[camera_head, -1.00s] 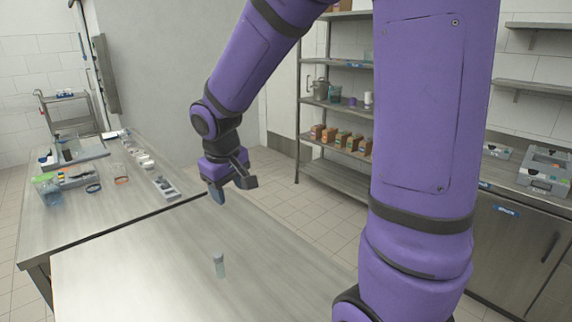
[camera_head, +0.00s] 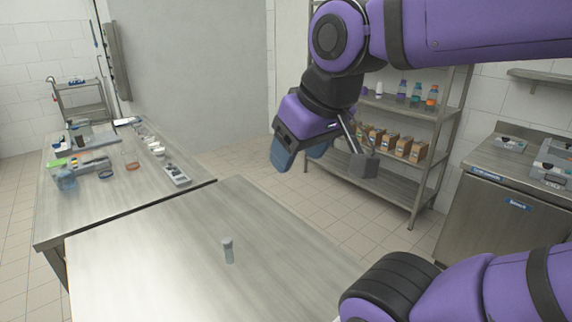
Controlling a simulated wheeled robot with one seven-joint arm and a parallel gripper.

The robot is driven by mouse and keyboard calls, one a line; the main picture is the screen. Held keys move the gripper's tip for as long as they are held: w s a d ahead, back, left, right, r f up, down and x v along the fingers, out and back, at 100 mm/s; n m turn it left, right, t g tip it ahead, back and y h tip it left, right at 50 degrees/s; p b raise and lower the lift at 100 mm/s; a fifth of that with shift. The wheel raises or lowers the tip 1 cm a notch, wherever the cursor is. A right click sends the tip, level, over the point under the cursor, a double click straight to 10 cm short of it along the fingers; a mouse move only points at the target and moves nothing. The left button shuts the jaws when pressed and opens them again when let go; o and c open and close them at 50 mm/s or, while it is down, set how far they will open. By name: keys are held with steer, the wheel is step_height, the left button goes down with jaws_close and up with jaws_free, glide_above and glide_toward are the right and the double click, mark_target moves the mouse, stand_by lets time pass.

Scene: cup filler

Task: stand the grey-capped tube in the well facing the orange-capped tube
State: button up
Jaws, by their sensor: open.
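A small grey tube with a grey cap (camera_head: 228,252) stands upright on the near table (camera_head: 130,255), apart from everything else. My gripper (camera_head: 301,153) is open and empty, its blue-grey fingers pointing down. In the picture it is above and to the right of the tube, well clear of it. I cannot make out an orange-capped tube or its facing well. A small grey tray (camera_head: 177,181) at the right edge of the far table holds small items too small to identify.
The far table (camera_head: 110,205) carries several small containers and tools on its left. A shelf unit (camera_head: 395,190) behind my gripper holds boxes and several bottles, one orange-topped. A steel cabinet (camera_head: 495,225) stands at the right. Most of the near table is bare.

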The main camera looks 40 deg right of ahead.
steer(key=w+a+f+y, duration=0.15)
steer(key=w+f, duration=0.25)
steer(key=w, duration=0.4)
steer(key=m+h, duration=0.3)
glide_above(227, 240)
steer(key=s, duration=0.3)
step_height(227, 240, down, 26)
steer(key=shift+g+y, duration=0.25)
steer(key=shift+g, duration=0.25)
steer(key=shift+a+x, duration=0.15)
steer(key=shift+x, duration=1.6)
steer(key=shift+a+x, duration=0.15)
steer(key=shift+x, duration=1.55)
steer(key=shift+a+x, duration=0.15)
steer(key=shift+x, duration=1.6)
steer(key=shift+w, duration=0.1)
steer(key=c, duration=1.1)
steer(key=shift+o, duration=0.2)
steer(key=shift+d+r, duration=0.1)
